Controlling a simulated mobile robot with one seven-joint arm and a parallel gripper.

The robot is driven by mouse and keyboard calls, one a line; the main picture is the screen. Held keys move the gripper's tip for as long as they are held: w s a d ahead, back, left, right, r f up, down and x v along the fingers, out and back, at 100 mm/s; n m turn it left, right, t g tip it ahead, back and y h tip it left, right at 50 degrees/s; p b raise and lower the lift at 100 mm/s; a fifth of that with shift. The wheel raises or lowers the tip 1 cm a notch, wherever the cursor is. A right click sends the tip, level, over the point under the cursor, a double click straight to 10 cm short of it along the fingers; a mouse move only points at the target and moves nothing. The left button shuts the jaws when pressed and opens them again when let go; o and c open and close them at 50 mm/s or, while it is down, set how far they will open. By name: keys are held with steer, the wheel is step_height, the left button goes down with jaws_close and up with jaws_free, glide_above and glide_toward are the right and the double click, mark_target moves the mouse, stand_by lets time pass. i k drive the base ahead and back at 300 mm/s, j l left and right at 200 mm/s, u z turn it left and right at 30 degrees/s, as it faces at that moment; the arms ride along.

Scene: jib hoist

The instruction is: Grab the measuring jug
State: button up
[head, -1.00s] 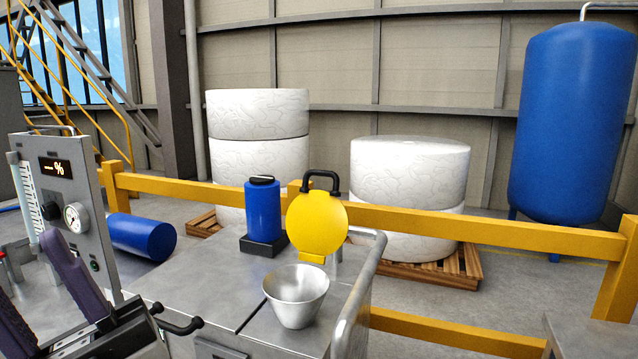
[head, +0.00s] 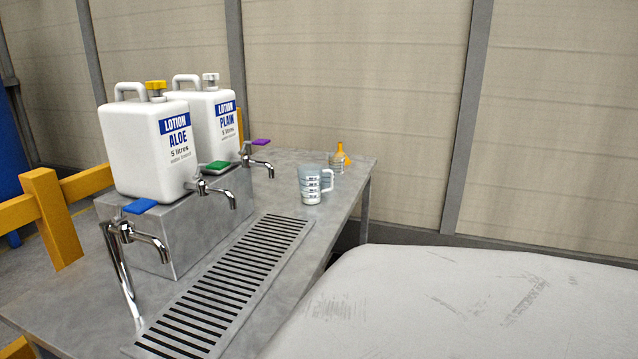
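The measuring jug (head: 310,184) is a small clear jug with dark graduation marks and a handle on its right side. It stands upright on the grey metal bench (head: 345,172), towards the far end and beyond the drain grate. Something pale shows low in the jug, but I cannot tell what it is. My gripper is not in the head view.
Two white lotion containers, ALOE (head: 150,150) and PLAIN (head: 212,122), sit on a metal block left of the grate (head: 235,280). Several taps stick out towards it. A small orange-topped bottle (head: 338,158) stands behind the jug. A large pale rounded surface (head: 450,305) fills the lower right.

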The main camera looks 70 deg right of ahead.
mark_target(310, 174)
steer(key=z, duration=1.95)
steer(key=i+l+u, duration=0.1)
steer(key=u, duration=1.3)
steer(key=i+l, duration=0.1)
steer(key=l, duration=1.3)
steer(key=i+l, duration=0.15)
steer(key=l, duration=1.25)
steer(key=i+l+u, duration=0.1)
steer(key=l, duration=1.35)
